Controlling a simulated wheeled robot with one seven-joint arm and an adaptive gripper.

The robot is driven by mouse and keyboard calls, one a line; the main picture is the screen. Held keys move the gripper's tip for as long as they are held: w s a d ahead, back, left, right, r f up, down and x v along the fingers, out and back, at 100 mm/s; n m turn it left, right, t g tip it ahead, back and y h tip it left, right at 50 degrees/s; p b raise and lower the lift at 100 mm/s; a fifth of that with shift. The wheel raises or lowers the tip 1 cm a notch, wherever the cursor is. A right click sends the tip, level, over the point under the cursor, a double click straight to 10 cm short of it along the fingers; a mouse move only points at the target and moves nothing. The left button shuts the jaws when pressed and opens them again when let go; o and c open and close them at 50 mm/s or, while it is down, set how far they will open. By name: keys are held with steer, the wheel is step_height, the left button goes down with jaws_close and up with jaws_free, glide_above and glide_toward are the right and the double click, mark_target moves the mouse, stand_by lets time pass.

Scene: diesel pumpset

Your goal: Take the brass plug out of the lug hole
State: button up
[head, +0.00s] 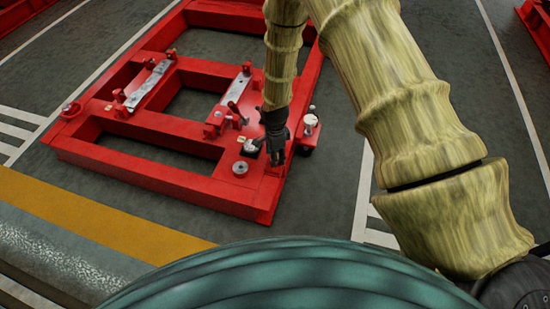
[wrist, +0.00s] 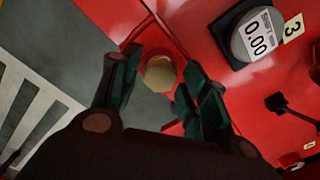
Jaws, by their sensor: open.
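The brass plug (wrist: 160,73) shows in the wrist view as a dull, pale brass knob with a faceted outline, at the edge of the red frame (wrist: 215,100). My gripper (wrist: 161,68) is open, with one dark green finger on each side of the plug. I cannot tell whether either finger touches it. The lug hole is not visible under the plug. In the head view my gripper (head: 277,155) points down at the near right corner of the red frame (head: 150,178), and the plug cannot be made out there.
A round gauge (wrist: 258,35) reading 0.00, beside a tag marked 3 (wrist: 293,28), sits close to my gripper. A grey round fitting (head: 240,168) is on the frame nearby. Grey floor lies right of the frame.

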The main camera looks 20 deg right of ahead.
steer(key=shift+m, duration=0.3)
steer(key=shift+r+p, duration=0.1)
steer(key=shift+p, duration=0.35)
jaws_close()
stand_by(0.4)
steer(key=shift+p, duration=0.45)
stand_by(0.4)
